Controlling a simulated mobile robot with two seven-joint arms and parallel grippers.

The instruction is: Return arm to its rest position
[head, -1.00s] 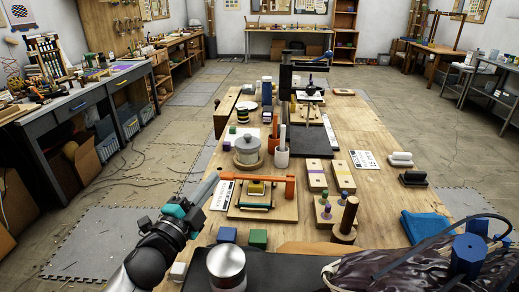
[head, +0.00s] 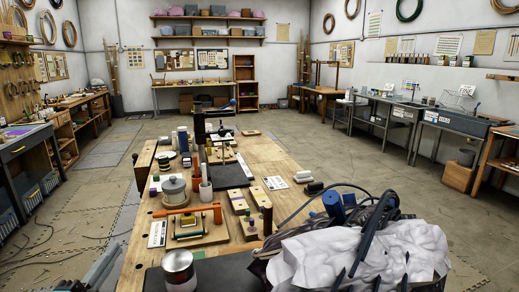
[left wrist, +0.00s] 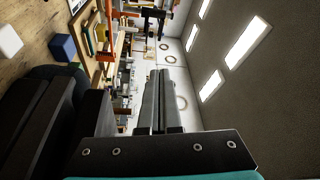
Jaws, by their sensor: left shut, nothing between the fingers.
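My left gripper (head: 103,266) shows as grey fingers at the lower left edge of the head view, off the left side of the workbench (head: 262,150). In the left wrist view its two long grey fingers (left wrist: 160,100) lie together, shut with nothing between them. The wrist picture is turned on its side, with bench items to the left of and beyond the fingers. The rest of the left arm is out of the head view. My right gripper is not seen in either view.
The bench's near left holds an orange-handled fixture (head: 202,238), a lidded pot (head: 174,190) and a metal tin (head: 179,270). A crumpled white bundle (head: 345,258) fills the near right. A blue block (left wrist: 62,47) and white block (left wrist: 9,40) show in the wrist view.

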